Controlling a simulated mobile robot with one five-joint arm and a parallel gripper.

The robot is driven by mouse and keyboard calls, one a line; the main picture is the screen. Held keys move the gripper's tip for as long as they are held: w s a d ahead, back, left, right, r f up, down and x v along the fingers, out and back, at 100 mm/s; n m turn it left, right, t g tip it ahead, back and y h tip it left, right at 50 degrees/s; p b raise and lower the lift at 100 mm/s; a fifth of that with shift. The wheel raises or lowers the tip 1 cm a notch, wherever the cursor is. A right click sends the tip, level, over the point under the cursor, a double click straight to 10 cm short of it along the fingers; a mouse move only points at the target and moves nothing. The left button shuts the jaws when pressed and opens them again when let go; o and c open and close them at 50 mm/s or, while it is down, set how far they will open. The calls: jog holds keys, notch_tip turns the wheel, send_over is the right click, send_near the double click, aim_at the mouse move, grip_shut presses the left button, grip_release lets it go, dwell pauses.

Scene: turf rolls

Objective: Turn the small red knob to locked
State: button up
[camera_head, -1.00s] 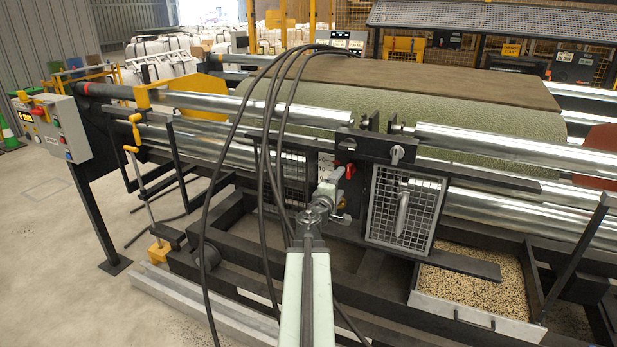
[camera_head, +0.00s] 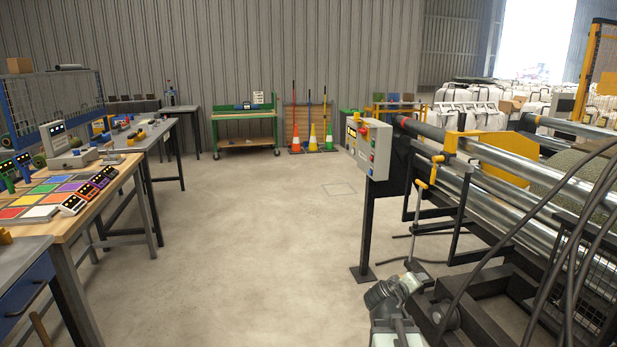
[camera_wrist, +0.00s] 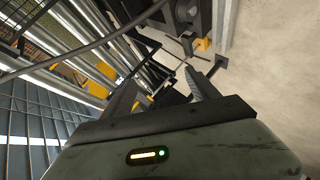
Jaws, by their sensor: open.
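I cannot make out the small red knob for certain in any view now. A grey control box (camera_head: 368,148) stands on a dark post right of centre. It carries a red part on a yellow patch and several small coloured buttons, too small to tell apart. My gripper (camera_wrist: 164,86) shows in the wrist view with its two dark fingers apart and nothing between them. In the head view my arm's end is low, right of centre, in front of the roller machine (camera_head: 520,200); its fingertips are hard to make out there.
Black cables hang across the machine at the right. Workbenches with coloured tiles (camera_head: 60,187) and devices line the left. A green bench (camera_head: 245,116) and traffic cones (camera_head: 312,138) stand at the back wall. The concrete floor (camera_head: 240,240) between is clear.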

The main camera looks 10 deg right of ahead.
jog(key=s+a+f+m+g+y, duration=0.1)
jog(key=s+a+f+g+y, duration=0.2)
jog(key=a, duration=0.6)
jog(key=s+a+f+g+y, duration=0.2)
jog(key=s+a+f+y, duration=0.15)
jog(key=a+f, duration=0.4)
jog(key=s+a+f+m+g+y, duration=0.1)
jog(key=s+a+f+g+y, duration=0.2)
jog(key=a, duration=0.7)
jog(key=s+r+p, duration=0.1)
jog(key=r+p, duration=0.9)
jog(key=s+r+p, duration=0.2)
jog(key=r+p, duration=0.8)
jog(key=r, duration=0.1)
jog(key=shift+s+a+p, duration=0.25)
jog(key=shift+a+p, duration=0.05)
jog(key=shift+a, duration=0.1)
